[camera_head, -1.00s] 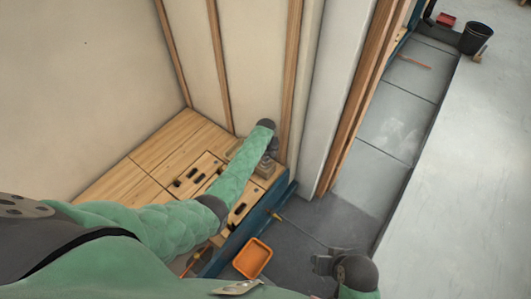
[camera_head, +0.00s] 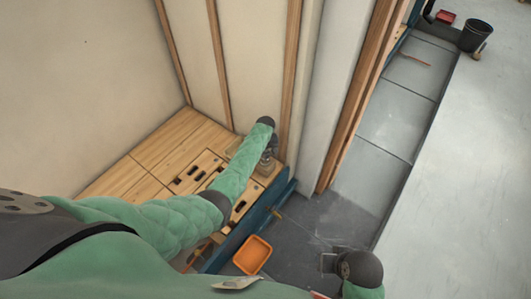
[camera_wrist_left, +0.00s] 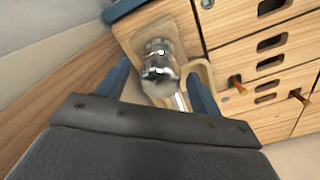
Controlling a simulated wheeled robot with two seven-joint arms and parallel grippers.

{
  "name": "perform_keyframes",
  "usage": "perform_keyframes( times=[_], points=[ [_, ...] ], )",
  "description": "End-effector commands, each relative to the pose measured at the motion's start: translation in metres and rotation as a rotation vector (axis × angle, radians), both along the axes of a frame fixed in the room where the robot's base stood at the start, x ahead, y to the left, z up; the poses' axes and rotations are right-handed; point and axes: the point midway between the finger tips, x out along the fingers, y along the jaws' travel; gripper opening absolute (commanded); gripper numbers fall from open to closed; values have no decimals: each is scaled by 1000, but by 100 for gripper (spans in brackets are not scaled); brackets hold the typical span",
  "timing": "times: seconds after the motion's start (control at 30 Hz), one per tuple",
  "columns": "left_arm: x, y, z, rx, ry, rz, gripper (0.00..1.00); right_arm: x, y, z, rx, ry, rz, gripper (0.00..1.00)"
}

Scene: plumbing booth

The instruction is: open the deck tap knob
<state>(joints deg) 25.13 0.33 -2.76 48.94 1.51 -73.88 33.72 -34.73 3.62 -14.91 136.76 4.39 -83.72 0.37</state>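The deck tap knob (camera_wrist_left: 160,78) is a shiny chrome piece on a square wooden block in the left wrist view. The tap (camera_head: 267,160) also shows small in the head view, partly hidden by my left forearm. My left gripper (camera_wrist_left: 162,82) is open, with one blue finger on each side of the knob. Whether the fingers touch it I cannot tell. A chrome spout shows below the knob, near the right finger. My right gripper (camera_head: 326,262) is low in the head view, away from the tap; its fingers are too small to read.
The wooden deck (camera_head: 158,150) has dark slots and meets pale walls with wooden studs. A blue edge beam (camera_head: 240,236) borders the deck. An orange tray (camera_head: 253,255) lies on the grey floor beside it. A black bucket (camera_head: 475,37) stands far off at the upper right.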

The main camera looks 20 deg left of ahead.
Motion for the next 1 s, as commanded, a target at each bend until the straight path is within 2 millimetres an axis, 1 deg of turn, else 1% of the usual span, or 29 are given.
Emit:
perform_keyframes(
  times=[0.2,0.33,0.43,0.6,0.73,0.87,1.0],
  points=[
    [-1,0,-1,0,2,0,65,0,1,0,1,0,1,36],
    [-1,0,4,-1,1,0,65,0,1,1,1,-1,1,36],
    [-1,0,15,-1,1,0,65,1,1,3,-1,1,1,36],
    [0,0,42,-1,-1,0,65,0,-3,5,-7,8,-2,36],
    [-1,0,59,-1,-1,0,65,0,-4,6,-10,11,-4,36],
    [0,0,72,-1,1,0,65,0,-4,6,-10,9,-4,36],
    [-1,0,76,0,1,0,65,0,-4,6,-9,9,-5,36]
  ],
)
